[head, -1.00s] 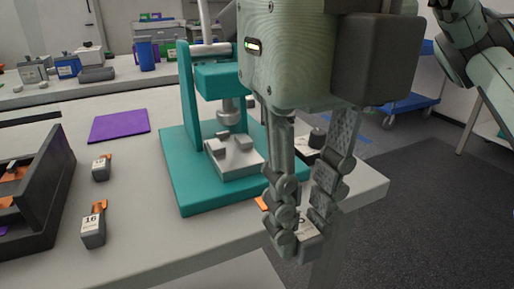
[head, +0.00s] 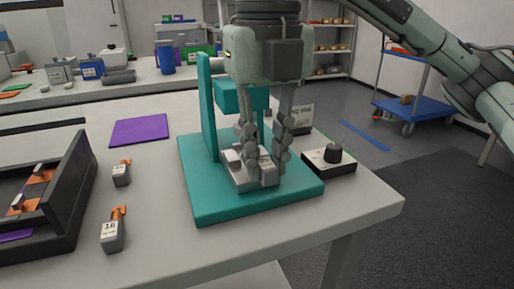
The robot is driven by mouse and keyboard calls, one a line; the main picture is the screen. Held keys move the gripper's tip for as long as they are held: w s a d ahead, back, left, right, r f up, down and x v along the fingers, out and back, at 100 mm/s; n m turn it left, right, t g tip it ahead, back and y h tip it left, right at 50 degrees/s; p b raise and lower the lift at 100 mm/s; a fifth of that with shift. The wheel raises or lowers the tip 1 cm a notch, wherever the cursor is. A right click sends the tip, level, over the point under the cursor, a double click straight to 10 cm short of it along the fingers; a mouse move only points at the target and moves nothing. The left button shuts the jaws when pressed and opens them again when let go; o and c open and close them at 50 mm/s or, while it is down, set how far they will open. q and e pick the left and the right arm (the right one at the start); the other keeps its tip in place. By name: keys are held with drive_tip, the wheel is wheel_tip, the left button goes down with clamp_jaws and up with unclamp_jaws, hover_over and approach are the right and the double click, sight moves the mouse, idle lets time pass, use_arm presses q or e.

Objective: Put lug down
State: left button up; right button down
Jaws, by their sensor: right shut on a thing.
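My right gripper (head: 262,157) is shut on a small grey lug with a white label (head: 268,173). It holds the lug upright at the grey seat (head: 236,177) of the teal press (head: 207,203). I cannot tell whether the lug touches the seat, because the fingers cover part of both. Two similar grey lugs with orange tabs stand on the table at left: one marked 16 (head: 112,235) and a smaller-looking one behind it (head: 121,175). My left gripper is not in view.
A black tray (head: 62,215) with orange-tabbed pieces is at the left edge. A purple mat (head: 139,131) lies flat behind the lugs. A black box with a knob (head: 330,163) and a small display (head: 300,118) stand right of the press. The table's front right is clear.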

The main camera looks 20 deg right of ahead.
drive_tip(key=w, duration=0.3)
drive_tip(key=shift+w+f, duration=0.1)
drive_tip(key=shift+f, duration=0.5)
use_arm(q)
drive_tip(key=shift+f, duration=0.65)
use_arm(e)
drive_tip(key=shift+f, duration=0.15)
drive_tip(key=shift+f, duration=0.15)
drive_tip(key=c, duration=1.6)
unclamp_jaws()
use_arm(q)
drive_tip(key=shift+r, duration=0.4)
use_arm(e)
drive_tip(key=shift+o, duration=0.9)
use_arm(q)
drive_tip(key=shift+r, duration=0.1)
